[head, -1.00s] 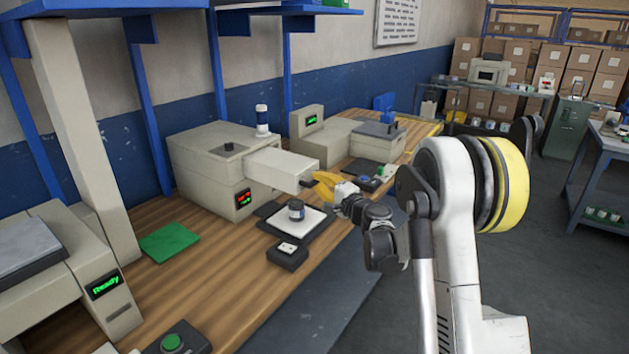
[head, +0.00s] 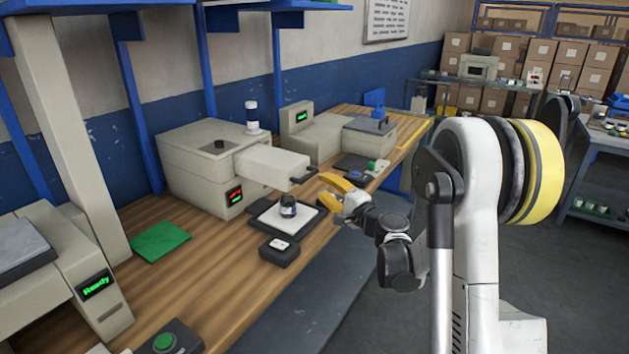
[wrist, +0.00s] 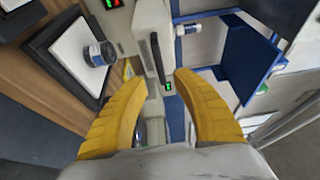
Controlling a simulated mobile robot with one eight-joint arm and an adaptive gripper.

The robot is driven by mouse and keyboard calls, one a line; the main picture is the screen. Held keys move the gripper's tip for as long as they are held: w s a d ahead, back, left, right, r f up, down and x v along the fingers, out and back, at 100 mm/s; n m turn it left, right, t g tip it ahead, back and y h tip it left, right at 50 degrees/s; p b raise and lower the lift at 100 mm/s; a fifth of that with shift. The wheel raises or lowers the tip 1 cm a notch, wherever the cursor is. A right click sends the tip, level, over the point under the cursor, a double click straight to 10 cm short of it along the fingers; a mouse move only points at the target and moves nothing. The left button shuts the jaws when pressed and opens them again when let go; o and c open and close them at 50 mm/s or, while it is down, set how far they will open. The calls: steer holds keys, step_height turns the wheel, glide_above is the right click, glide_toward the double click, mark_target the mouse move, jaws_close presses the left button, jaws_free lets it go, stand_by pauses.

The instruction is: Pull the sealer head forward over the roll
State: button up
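The sealer head (head: 270,163) is a pale beige box arm sticking out of the wrapper body (head: 190,178), with a dark handle (head: 303,175) on its front end. In the wrist view the handle (wrist: 157,58) is an upright black bar, ahead of and between my fingertips. The roll (head: 288,205), small, dark blue and white, stands on a white pad in front of the wrapper; it also shows in the wrist view (wrist: 98,53). The head is beside and above it, not clearly over it. My gripper (head: 329,194) has yellow fingers, is open and empty, and is apart from the handle.
A black box with a white top (head: 279,250) sits near the roll pad. Another beige machine (head: 330,140) stands behind, and a green mat (head: 160,242) lies at left. The floor beyond the bench edge is clear.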

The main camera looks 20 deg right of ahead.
steer(key=v, duration=0.4)
steer(key=shift+s, duration=0.25)
steer(key=s+a+r+n+g+y, duration=0.1)
steer(key=s+a+n+g, duration=0.3)
steer(key=a, duration=0.3)
steer(key=s+a+r+n+g, duration=0.1)
steer(key=s+a+n+g, duration=0.1)
steer(key=s+a+n, duration=0.35)
steer(key=s+a+f+n+g+h, duration=0.1)
steer(key=s+f+n+g+h, duration=0.1)
steer(key=s, duration=0.9)
steer(key=s+f+n+g+h, duration=0.2)
steer(key=s+n+h, duration=0.1)
steer(key=s, duration=0.9)
steer(key=shift+a+n+g, duration=0.3)
steer(key=shift+a+n, duration=0.1)
steer(key=shift+n, duration=0.05)
